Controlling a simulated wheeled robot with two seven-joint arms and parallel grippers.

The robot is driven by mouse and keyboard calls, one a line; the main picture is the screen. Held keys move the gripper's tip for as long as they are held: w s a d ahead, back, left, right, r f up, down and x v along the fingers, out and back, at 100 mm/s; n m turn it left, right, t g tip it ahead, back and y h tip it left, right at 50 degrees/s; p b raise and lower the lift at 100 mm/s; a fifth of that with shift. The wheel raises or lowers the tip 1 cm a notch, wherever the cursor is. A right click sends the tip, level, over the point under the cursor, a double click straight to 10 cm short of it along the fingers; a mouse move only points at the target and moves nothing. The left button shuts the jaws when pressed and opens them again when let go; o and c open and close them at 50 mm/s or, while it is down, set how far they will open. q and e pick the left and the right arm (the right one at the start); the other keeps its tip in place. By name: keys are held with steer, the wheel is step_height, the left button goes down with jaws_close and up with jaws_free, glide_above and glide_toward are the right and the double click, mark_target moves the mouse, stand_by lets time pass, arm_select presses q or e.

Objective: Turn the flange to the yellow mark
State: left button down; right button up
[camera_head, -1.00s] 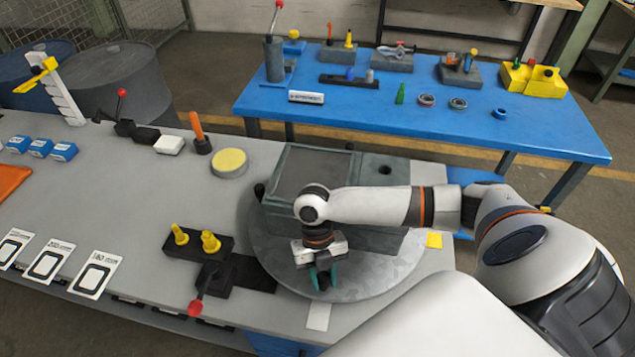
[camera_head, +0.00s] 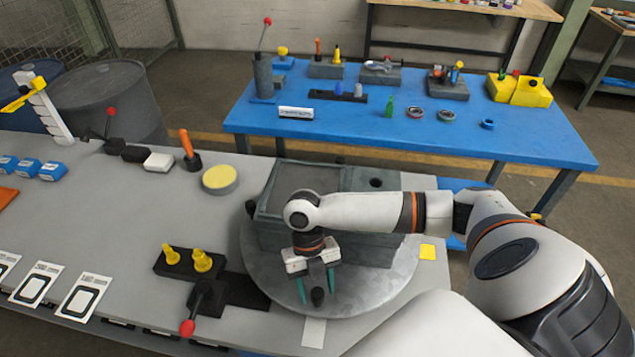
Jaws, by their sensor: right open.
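The flange (camera_head: 388,285) is a round grey metal plate on the front right of the grey bench, with a grey box-like housing (camera_head: 364,247) on top. A dark knob (camera_head: 318,297) stands near the plate's front rim. My right gripper (camera_head: 317,291) points down there, its teal fingers spread on either side of the knob; contact cannot be told. The yellow mark (camera_head: 428,252) is a small square on the bench, just right of the plate. A white strip (camera_head: 314,333) lies at the plate's front edge, below the knob. My left gripper is not in view.
A black block with yellow pegs (camera_head: 202,261) and a red-tipped lever (camera_head: 188,327) stand left of the plate. A yellow-topped disc (camera_head: 219,179) sits behind them. A blue table (camera_head: 540,141) with several small parts stands at the back.

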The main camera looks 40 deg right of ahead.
steer(key=b+v, duration=0.1)
steer(key=v, duration=0.9)
steer(key=shift+b, duration=0.3)
steer(key=shift+s+f, duration=0.1)
steer(key=shift+s, duration=0.05)
